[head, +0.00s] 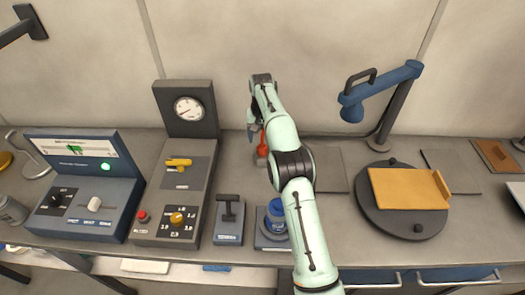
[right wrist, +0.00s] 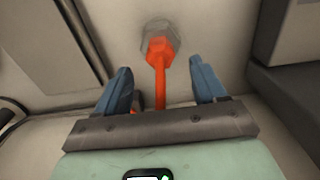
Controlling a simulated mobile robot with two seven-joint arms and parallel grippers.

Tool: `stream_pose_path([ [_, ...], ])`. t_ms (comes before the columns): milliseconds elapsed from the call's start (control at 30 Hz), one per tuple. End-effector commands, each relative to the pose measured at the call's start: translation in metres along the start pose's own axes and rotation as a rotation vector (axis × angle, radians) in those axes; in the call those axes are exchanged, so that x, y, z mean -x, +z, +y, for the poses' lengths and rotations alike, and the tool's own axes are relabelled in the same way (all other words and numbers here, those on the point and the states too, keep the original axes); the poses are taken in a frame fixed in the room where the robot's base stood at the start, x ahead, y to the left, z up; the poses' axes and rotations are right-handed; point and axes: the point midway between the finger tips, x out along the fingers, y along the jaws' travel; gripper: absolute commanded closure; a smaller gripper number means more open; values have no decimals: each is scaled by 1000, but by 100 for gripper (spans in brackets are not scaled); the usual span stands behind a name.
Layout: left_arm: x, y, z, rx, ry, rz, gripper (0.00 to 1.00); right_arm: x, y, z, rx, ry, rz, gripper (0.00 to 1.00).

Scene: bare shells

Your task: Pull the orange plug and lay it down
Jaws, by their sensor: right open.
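The orange plug (right wrist: 158,65) shows in the right wrist view as an orange head with a narrow stem, against a grey faceted socket (right wrist: 160,36). In the head view the plug (head: 262,146) is a small orange piece at the back of the bench, partly hidden by my right arm. My right gripper (right wrist: 163,78) is open, with one blue finger on each side of the plug's stem and visible gaps between. In the head view the right gripper (head: 254,133) is mostly hidden behind its own wrist. My left gripper is not in view.
Left of the arm stand a grey gauge panel (head: 189,108) and a blue meter box (head: 75,165). A lever block (head: 229,220) and a blue round part (head: 277,212) are in front. A blue lamp (head: 380,85) and a turntable (head: 375,208) stand right. A dark flat plate (head: 330,170) lies between.

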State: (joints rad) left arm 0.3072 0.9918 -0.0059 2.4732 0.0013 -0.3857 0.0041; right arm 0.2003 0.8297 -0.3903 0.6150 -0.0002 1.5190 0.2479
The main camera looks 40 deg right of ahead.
Motion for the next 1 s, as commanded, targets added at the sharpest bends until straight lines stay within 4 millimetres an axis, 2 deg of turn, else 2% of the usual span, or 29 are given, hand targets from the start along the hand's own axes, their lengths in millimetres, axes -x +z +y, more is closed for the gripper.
stream_pose_path([
  [200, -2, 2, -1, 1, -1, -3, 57, -34, 1, 1, 0, 2, -4, 30],
  [400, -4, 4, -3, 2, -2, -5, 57, -53, 0, 0, 0, 1, -2, 30],
  [600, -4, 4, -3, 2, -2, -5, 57, -60, 0, 0, 0, 0, -1, 30],
  [1000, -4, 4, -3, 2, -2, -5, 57, -60, 0, 0, 0, 0, 0, 30],
])
